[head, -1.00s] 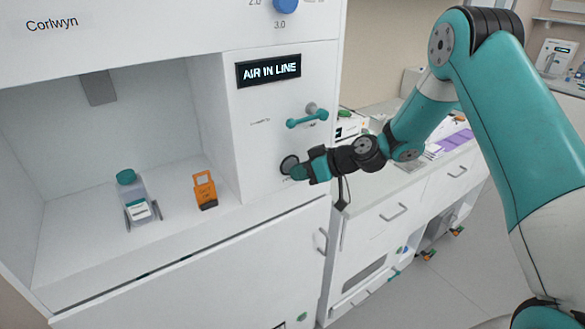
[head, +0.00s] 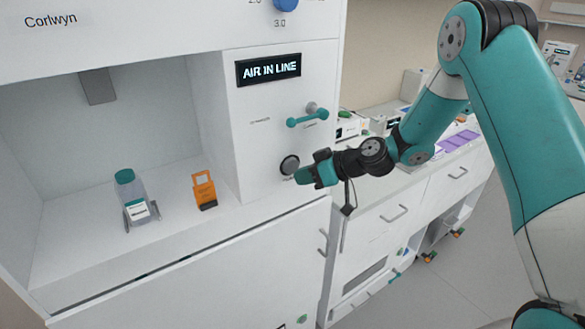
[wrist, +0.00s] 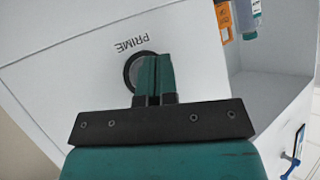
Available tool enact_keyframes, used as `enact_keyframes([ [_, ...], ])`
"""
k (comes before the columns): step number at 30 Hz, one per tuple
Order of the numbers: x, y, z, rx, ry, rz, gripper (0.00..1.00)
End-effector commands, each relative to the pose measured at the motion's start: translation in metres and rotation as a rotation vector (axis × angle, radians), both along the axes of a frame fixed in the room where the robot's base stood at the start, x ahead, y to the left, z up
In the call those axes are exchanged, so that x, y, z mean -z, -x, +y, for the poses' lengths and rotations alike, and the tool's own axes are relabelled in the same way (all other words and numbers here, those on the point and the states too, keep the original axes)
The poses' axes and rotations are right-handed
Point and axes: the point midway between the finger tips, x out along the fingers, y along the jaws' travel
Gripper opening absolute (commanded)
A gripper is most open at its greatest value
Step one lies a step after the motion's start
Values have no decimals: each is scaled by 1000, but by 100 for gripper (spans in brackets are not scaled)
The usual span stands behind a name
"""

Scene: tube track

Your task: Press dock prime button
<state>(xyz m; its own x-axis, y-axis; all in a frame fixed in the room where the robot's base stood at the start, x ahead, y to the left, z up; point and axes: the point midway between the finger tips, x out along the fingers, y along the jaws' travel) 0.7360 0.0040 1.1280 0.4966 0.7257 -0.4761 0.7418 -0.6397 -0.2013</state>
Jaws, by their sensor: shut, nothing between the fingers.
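In the wrist view the button (wrist: 135,70) sits under the label "PRIME" and is partly hidden by my fingers. My gripper (head: 300,174) is shut and empty, its teal fingertips at the lower right of the button in the head view. In the wrist view my gripper (wrist: 154,58) overlaps the button's right side. I cannot tell whether the tips touch it. The display (head: 268,69) reads "AIR IN LINE".
The teal lever (head: 307,118) sticks out above the button. A teal-capped bottle (head: 131,190) and an orange item (head: 204,189) stand in the open bay at left. A blue knob (head: 286,5) is at the top. A white drawer counter (head: 400,215) stands at right.

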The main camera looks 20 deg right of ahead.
Motion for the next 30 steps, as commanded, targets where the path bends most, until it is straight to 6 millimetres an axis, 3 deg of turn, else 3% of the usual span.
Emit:
enact_keyframes([
  [15,1,44,-14,2,-1,1,0],
  [30,0,46,-15,0,0,1,0],
])
